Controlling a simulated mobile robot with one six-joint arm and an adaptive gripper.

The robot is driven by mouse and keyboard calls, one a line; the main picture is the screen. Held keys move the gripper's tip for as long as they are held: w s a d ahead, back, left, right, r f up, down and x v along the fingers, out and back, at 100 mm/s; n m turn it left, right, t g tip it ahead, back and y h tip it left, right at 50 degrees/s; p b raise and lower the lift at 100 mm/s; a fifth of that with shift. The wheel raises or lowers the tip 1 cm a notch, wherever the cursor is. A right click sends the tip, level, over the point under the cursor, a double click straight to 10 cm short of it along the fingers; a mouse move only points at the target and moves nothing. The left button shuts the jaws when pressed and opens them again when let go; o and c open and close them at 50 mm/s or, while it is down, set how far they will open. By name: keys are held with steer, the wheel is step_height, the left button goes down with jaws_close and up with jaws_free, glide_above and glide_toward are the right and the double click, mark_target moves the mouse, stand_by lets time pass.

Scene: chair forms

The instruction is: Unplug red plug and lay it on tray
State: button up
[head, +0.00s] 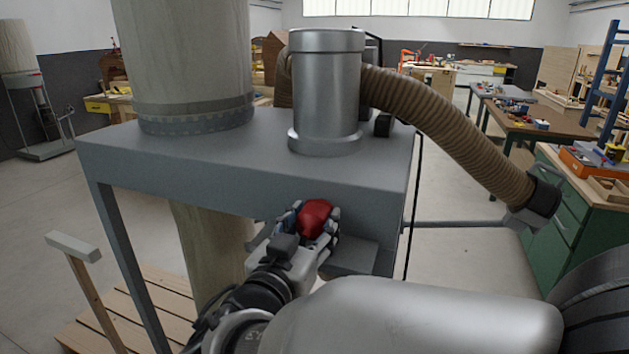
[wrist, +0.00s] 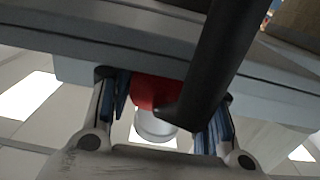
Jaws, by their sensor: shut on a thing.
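The red plug (head: 314,216) is at the front face of the grey machine housing (head: 230,158), below its top edge. My gripper (head: 311,225) has its fingers on both sides of the plug and is shut on it. In the wrist view the red plug (wrist: 146,92) shows between the fingers, with a pale round end toward the camera. A dark bar crosses in front of its right side. The plug appears close against the housing; its contact there is hidden. I cannot make out for certain which thing is the tray.
A silver cylinder (head: 327,95) and a ribbed brown hose (head: 450,125) are on the housing. A large filter bag (head: 190,60) stands left. A green cabinet (head: 560,215) at right bears an orange box (head: 585,165) and a wooden box (head: 608,188). A pallet lies lower left.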

steer(key=shift+w+f, duration=0.1)
steer(key=shift+f, duration=0.1)
steer(key=o, duration=1.5)
steer(key=v, duration=0.7)
steer(key=shift+s+r, duration=0.1)
steer(key=shift+s, duration=0.2)
